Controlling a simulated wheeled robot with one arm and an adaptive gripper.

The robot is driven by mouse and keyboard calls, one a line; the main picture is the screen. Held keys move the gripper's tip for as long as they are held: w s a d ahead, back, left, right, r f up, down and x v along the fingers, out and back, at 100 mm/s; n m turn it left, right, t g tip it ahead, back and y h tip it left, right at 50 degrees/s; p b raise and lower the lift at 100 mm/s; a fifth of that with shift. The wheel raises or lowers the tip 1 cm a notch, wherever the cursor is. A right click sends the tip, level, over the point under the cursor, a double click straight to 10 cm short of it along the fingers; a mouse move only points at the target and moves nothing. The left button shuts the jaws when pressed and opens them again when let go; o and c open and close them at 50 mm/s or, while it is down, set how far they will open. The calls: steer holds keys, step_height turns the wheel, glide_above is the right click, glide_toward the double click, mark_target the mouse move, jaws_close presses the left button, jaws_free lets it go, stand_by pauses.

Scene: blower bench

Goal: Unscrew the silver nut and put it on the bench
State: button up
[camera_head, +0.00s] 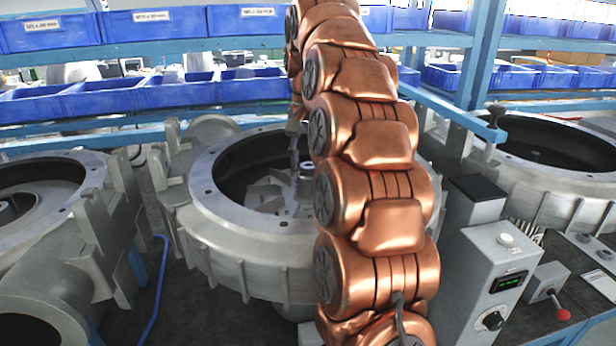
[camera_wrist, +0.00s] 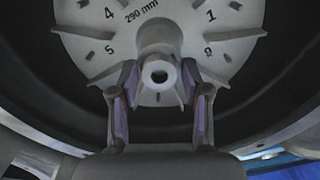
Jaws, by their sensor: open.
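In the wrist view the silver nut (camera_wrist: 158,73) is a pale, round-ended piece with a dark central hole, at the hub of a grey numbered impeller (camera_wrist: 108,42). My gripper (camera_wrist: 159,84) is open, with one finger on each side of the nut and a visible gap on both sides. In the head view my gripper (camera_head: 299,160) reaches down into the middle blower housing (camera_head: 215,222), over the hub. A small silver piece there (camera_head: 306,172) seems to be the nut, partly hidden by my arm. The bench (camera_head: 186,318) is the dark surface under the housings.
Other blower housings stand at the left (camera_head: 88,215) and right (camera_head: 545,185). A grey control box (camera_head: 490,270) and a red-knobbed lever (camera_head: 562,314) are at the front right. Blue bins (camera_head: 150,95) line the back. A blue hose (camera_head: 158,285) lies on dark open bench between the left housings.

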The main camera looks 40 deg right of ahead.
steer(key=m, duration=0.6)
steer(key=shift+m, duration=0.4)
steer(key=m, duration=0.5)
steer(key=shift+m, duration=0.4)
steer(key=shift+c, duration=0.2)
steer(key=c, duration=0.8)
steer(key=shift+r+n+p, duration=0.1)
steer(key=shift+n+p, duration=0.2)
steer(key=shift+n, duration=0.6)
jaws_close()
steer(key=shift+s+n, duration=0.1)
steer(key=shift+n, duration=0.9)
steer(key=shift+r+p, duration=0.6)
steer(key=shift+r, duration=0.15)
steer(key=shift+r+p, duration=1.2)
steer(key=shift+r, duration=0.1)
